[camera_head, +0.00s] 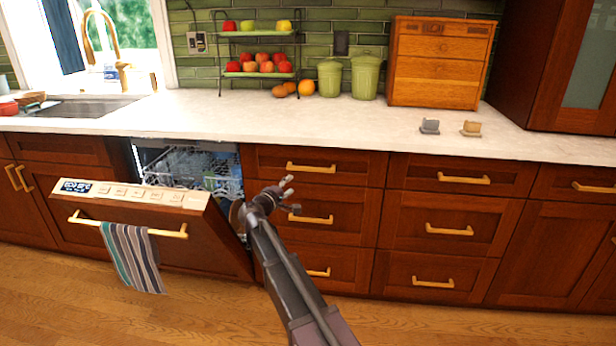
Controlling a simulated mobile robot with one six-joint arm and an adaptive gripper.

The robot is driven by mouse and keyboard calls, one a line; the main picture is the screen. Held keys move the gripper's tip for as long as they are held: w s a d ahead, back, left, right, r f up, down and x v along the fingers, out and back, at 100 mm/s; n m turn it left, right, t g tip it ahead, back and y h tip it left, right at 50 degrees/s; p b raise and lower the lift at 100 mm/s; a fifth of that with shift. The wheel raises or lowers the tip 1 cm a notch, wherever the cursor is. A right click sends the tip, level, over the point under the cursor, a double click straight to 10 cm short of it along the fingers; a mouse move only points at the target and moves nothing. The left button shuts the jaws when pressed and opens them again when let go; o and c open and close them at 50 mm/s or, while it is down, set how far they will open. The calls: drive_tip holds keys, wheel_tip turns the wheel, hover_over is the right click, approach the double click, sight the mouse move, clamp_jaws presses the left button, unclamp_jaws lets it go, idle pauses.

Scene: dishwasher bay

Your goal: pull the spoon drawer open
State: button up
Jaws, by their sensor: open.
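Two stacks of closed dark red-brown drawers with brass bar handles stand under the counter. The left stack has a top drawer (346,164), a middle drawer (343,216) and a bottom drawer (335,266). The right stack has a top drawer (476,177) and others below it. Nothing marks which one is the spoon drawer. My gripper (292,194) is open and empty in front of the left stack. In the picture its fingertips lie just below the top handle (311,168) and above the middle handle (311,218). I cannot tell the gap to the drawer fronts.
The dishwasher door (150,215) hangs partly open on the left, close beside my arm, with a striped towel (131,258) on its handle. The counter (350,120) runs above the drawers. The wooden floor (450,315) before the right drawers is clear.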

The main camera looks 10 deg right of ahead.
sight(309, 170)
drive_tip(key=shift+w, duration=0.1)
idle(0.3)
drive_tip(key=x, duration=1.3)
drive_tip(key=shift+w+d, duration=0.2)
drive_tip(key=shift+d, duration=0.1)
